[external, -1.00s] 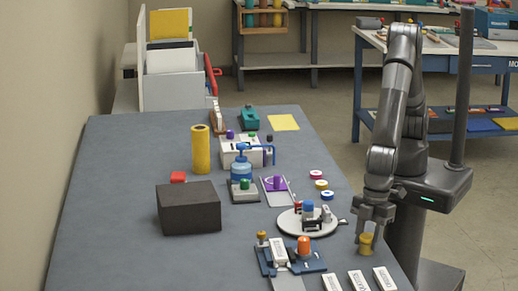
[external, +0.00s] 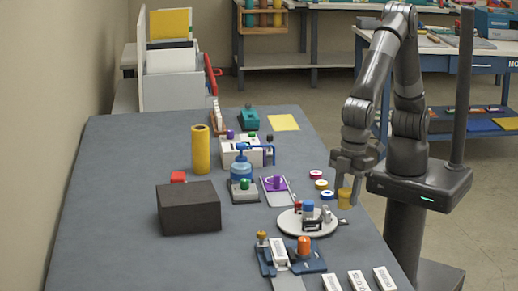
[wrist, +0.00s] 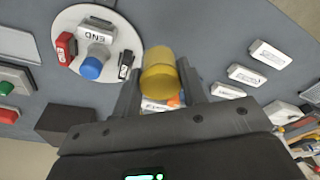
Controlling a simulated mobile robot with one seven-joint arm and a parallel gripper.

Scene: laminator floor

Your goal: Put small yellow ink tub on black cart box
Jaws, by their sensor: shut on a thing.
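My gripper (external: 345,186) is shut on the small yellow ink tub (external: 344,199) and holds it above the table's right edge, just right of the round white turntable. In the wrist view the tub (wrist: 159,75) sits between my two fingers (wrist: 160,90). The black cart box (external: 188,207) stands on the left part of the table, well to the left of my gripper, with a flat, bare top. A dark box (wrist: 66,120), partly hidden by my gripper, shows at the lower left in the wrist view.
The round white turntable (external: 289,226) with stamps lies between my gripper and the box. A blue pump bottle (external: 241,166), a yellow roll (external: 201,149) and stamp pads stand behind. White labelled blocks (external: 358,281) line the near right edge. Table left of the box is clear.

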